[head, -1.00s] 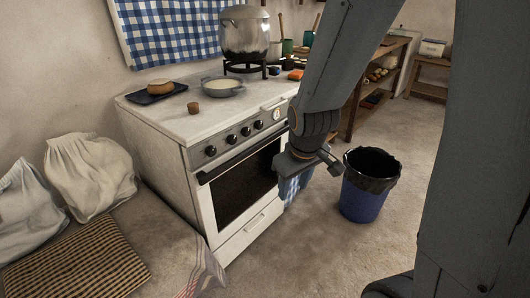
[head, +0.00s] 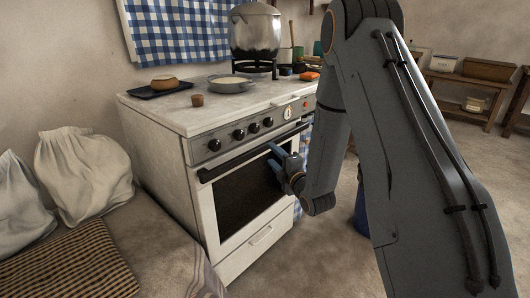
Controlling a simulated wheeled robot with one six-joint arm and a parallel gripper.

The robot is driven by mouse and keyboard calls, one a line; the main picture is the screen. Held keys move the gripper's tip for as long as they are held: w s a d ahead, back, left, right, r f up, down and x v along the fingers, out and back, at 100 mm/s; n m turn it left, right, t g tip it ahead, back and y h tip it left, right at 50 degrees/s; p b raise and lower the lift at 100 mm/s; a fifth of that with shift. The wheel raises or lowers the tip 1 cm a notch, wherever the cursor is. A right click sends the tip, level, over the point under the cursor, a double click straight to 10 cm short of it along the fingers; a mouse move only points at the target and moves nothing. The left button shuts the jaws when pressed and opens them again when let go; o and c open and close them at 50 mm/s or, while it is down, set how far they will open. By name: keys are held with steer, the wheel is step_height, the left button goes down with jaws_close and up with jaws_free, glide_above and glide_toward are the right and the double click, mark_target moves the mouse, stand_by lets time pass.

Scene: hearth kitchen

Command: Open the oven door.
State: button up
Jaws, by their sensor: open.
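The oven (head: 158,150) is a white stove with a dark glass door (head: 240,197), which is shut. A black bar handle (head: 225,168) runs along the door's top edge, under a row of black knobs. My gripper (head: 274,158) is open in front of the right half of the door, at or just below the handle. Its fingers overlap the handle in the picture. I cannot tell whether they touch the bar or stand around it. My arm hides the stove's right side.
White sacks (head: 85,170) lie at the left. A blue bin (head: 361,212) is mostly behind my arm. Floor before the oven is clear.

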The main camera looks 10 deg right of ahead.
mark_target(266, 148)
steer(key=shift+x, duration=3.55)
jaws_close()
